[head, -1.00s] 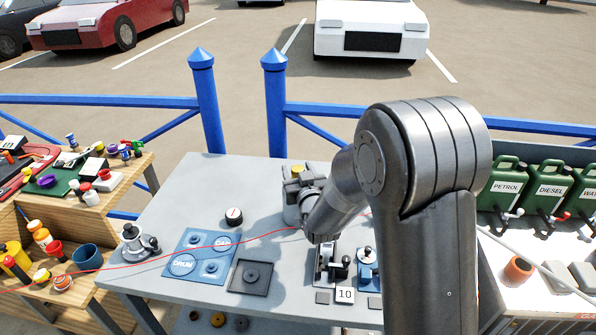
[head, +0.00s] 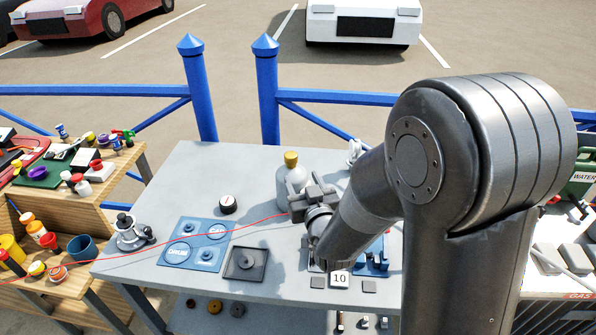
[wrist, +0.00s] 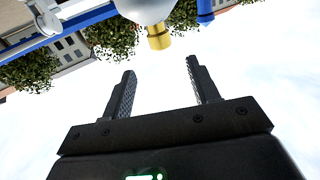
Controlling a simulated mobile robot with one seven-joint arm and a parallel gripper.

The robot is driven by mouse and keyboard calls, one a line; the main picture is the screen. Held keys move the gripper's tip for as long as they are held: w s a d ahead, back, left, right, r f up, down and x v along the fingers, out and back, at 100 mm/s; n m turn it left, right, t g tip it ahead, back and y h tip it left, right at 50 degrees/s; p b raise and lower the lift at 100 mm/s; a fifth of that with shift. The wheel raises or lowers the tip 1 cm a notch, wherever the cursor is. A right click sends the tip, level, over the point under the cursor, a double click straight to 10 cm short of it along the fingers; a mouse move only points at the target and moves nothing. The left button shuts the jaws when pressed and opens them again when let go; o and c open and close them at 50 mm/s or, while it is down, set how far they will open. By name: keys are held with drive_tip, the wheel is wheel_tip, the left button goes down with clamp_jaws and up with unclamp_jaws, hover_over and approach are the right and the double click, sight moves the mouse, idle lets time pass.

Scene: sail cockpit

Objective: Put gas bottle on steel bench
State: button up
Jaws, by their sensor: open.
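The gas bottle (head: 290,183) is pale grey with a brass-yellow cap. It stands upright at the back of the grey steel bench (head: 190,205) in the head view. In the wrist view the bottle (wrist: 143,9) hangs upside down at the top edge, its cap pointing down the picture. My gripper (head: 312,196) is in front of the bottle and to its right, hiding part of its lower side. In the wrist view my gripper (wrist: 160,85) has its two fingers wide apart with nothing between them; the bottle lies beyond the fingertips.
A black-and-white dial (head: 228,204), a blue marked panel (head: 197,243), a dark square tray (head: 246,263) and a winch-like fitting (head: 131,235) are on the bench. A number 10 card (head: 340,279) is at its front. A blue fence (head: 268,95) runs behind. The bench's back left is clear.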

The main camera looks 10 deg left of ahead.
drive_tip(key=shift+s+d, duration=0.2)
drive_tip(key=shift+s, duration=0.2)
drive_tip(key=s+d+r+m+g+h, duration=0.1)
drive_tip(key=s+d+r+g+h, duration=0.2)
drive_tip(key=s+d, duration=0.3)
drive_tip(key=s+d+r+m+g+h, duration=0.2)
drive_tip(key=s+d, duration=0.4)
drive_tip(key=d, duration=0.4)
wheel_tip(320, 180, up, 2)
drive_tip(key=g+h, duration=0.1)
drive_tip(key=g, duration=0.1)
drive_tip(key=shift+s+d+r+g, duration=0.15)
drive_tip(key=shift+r+g, duration=0.05)
drive_tip(key=shift+g, duration=0.1)
drive_tip(key=shift+o, duration=0.6)
drive_tip(key=s+d+r+m+g, duration=0.1)
drive_tip(key=s+d+g, duration=0.2)
drive_tip(key=s, duration=0.8)
drive_tip(key=shift+d+r+h, duration=0.2)
drive_tip(key=shift+d+h, duration=0.05)
drive_tip(key=shift+h, duration=0.15)
drive_tip(key=shift+o, duration=0.7)
drive_tip(key=shift+s, duration=0.3)
drive_tip(key=o, duration=0.7)
drive_tip(key=shift+o, duration=0.2)
drive_tip(key=shift+w, duration=0.1)
